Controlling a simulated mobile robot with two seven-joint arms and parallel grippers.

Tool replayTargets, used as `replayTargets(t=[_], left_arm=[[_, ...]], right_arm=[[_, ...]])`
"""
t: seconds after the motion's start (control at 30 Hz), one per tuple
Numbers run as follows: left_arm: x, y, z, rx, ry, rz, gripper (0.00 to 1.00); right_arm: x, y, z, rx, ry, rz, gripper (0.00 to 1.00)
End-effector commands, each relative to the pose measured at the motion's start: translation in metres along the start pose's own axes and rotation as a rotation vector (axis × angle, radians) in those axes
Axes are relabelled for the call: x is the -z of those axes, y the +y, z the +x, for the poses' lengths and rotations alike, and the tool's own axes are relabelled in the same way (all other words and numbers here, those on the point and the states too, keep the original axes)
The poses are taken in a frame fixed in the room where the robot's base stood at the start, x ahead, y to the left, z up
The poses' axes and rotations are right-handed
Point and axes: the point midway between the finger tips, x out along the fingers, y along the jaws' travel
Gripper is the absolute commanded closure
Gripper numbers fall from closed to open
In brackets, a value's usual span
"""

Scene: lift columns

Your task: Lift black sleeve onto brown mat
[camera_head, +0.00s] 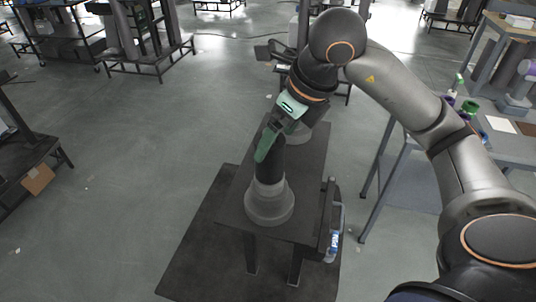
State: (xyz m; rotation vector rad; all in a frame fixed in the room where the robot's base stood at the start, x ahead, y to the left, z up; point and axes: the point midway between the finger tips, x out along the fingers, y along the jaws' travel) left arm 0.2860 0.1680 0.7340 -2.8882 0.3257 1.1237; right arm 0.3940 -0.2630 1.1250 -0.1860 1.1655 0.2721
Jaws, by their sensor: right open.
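A black sleeve (266,168) stands upright on a grey stepped column base (269,205) on a small dark table. My right gripper (262,155), with green fingers, is at the upper end of the sleeve, pointing down and tilted. It is open, and the near finger covers part of the sleeve's top. I cannot tell whether the fingers touch the sleeve. A brown mat (527,129) lies on the grey table at the right edge, beside a white sheet. My left gripper is not in view.
A second grey column base (298,133) stands behind on the dark table (235,190), partly hidden by my right arm. The grey table (510,151) at right holds several green and purple items. A bottle (334,243) hangs at the dark table's side.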

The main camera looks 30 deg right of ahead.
Motion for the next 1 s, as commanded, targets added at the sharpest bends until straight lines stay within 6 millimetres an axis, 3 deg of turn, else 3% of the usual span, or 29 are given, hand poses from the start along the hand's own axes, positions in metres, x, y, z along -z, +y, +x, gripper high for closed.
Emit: replayTargets(t=[0.1, 0.33, 0.6, 0.9, 1.0], left_arm=[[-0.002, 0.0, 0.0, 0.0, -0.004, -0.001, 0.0], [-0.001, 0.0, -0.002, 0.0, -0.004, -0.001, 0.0], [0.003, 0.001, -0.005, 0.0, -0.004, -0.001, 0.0], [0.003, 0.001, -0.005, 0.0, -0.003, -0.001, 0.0], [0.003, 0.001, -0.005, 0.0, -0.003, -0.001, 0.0]], right_arm=[[0.001, 0.001, 0.019, -0.003, 0.005, 0.0, 0.0], [-0.001, 0.0, 0.036, -0.005, 0.004, -0.001, 0.0], [-0.003, -0.003, 0.074, -0.005, 0.004, -0.001, 0.0], [-0.003, -0.004, 0.081, -0.004, 0.0, -0.002, 0.0], [-0.003, -0.004, 0.081, -0.004, 0.0, -0.002, 0.09]])
